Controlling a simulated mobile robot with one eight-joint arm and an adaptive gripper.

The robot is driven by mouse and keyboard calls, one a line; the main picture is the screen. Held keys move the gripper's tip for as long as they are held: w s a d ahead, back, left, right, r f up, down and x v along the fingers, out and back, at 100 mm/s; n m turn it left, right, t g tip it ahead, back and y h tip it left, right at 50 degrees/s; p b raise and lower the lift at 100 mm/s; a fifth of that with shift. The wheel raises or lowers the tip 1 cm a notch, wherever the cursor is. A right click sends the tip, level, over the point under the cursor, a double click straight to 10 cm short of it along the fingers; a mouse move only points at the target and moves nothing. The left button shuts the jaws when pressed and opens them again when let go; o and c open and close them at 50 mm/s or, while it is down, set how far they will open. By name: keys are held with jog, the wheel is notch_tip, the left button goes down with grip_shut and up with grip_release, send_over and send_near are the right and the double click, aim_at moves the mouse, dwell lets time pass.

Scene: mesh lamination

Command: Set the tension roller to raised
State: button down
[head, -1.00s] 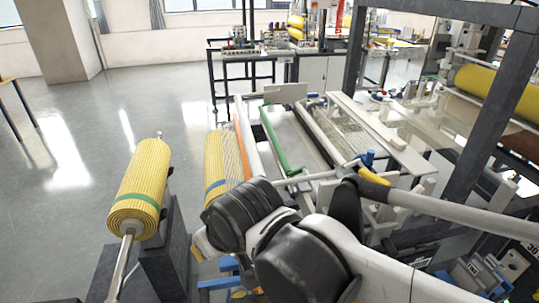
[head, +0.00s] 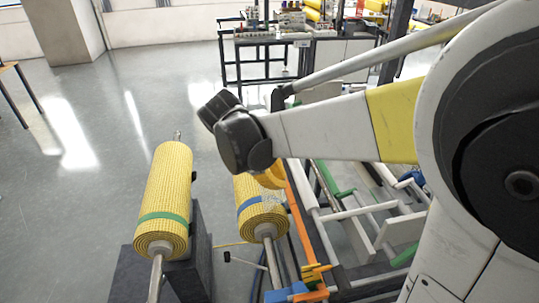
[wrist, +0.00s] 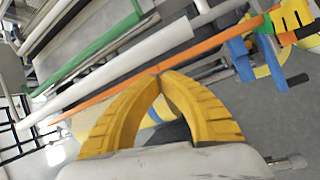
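My gripper's two yellow fingers (wrist: 157,73) meet at their tips in the wrist view, with nothing seen between them. In the head view, my gripper (head: 271,177) is partly hidden behind my arm, above the blue-banded yellow roll. An orange bar (wrist: 105,97) passes just beyond the fingertips; contact cannot be told. It also shows in the head view (head: 304,208). A white roller (wrist: 125,75) and a green bar (wrist: 100,43) run beside it. Which one is the tension roller, and its setting, I cannot tell. A yellow slotted handle (wrist: 291,20) sits near the orange bar's end.
A yellow mesh roll with a green band (head: 166,190) stands left on a dark stand. A yellow roll with a blue band (head: 262,212) lies beside the machine frame. A blue part (head: 287,293) is near the front. Open floor (head: 80,130) lies at left.

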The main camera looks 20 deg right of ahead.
jog(key=d+f+n, duration=0.1)
jog(key=d+f, duration=0.1)
jog(key=f, duration=0.1)
jog(key=w+d+f+n+g+h+b, duration=0.1)
jog(key=d+f, duration=0.1)
jog(key=w+d+f+n+g+h, duration=0.1)
jog(key=d+f, duration=0.1)
jog(key=f, duration=0.1)
jog(key=shift+w+f, duration=0.15)
jog(key=shift+f, duration=0.15)
jog(key=shift+r, duration=0.1)
dwell(0.3)
jog(key=shift+a+r+p, duration=0.1)
jog(key=shift+r+p, duration=0.45)
jog(key=shift+r, duration=0.3)
